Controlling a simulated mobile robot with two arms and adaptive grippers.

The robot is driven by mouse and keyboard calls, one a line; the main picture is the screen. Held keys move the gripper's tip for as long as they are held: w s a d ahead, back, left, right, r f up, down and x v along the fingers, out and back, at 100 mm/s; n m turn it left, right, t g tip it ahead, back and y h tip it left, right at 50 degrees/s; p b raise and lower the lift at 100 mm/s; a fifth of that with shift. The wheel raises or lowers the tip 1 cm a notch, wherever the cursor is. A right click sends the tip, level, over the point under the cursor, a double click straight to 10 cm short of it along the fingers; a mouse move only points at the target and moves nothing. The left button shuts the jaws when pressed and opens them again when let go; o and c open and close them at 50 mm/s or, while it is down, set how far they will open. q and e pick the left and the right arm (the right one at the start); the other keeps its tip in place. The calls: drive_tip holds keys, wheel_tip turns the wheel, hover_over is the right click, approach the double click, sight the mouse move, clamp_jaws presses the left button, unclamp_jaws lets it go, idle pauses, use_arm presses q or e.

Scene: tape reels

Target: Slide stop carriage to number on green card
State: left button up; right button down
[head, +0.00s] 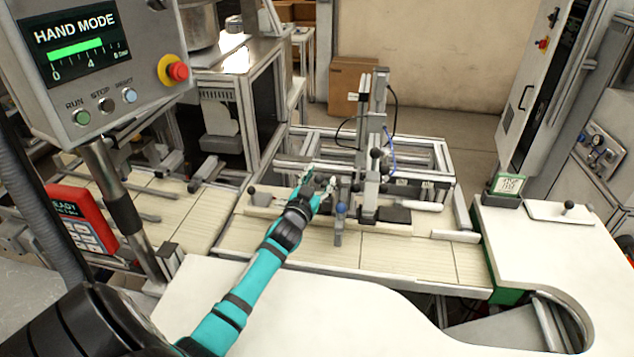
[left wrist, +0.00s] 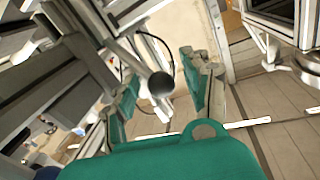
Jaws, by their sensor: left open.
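A small green-framed card (head: 508,184) stands at the right end of the bench; its number is too small to read. A upright fixture (head: 372,190) with black ball knobs stands on the rail at the middle of the bench; I cannot tell which part is the stop carriage. My left gripper (head: 322,184) is open just left of this fixture. In the left wrist view, a black ball knob (left wrist: 160,85) on a metal rod appears between the open fingers of the left gripper (left wrist: 162,78), with no grip on it visible. My right gripper is out of view.
A blue-topped post (head: 340,212) stands in front of the left gripper. A control panel reading HAND MODE (head: 85,60) is at upper left, with a red device (head: 80,220) below. A white plate with a knob (head: 562,211) lies on the right counter. The front white counter is clear.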

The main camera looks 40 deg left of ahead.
use_arm(q)
drive_tip(key=v, duration=1.2)
drive_tip(key=shift+f, duration=0.1)
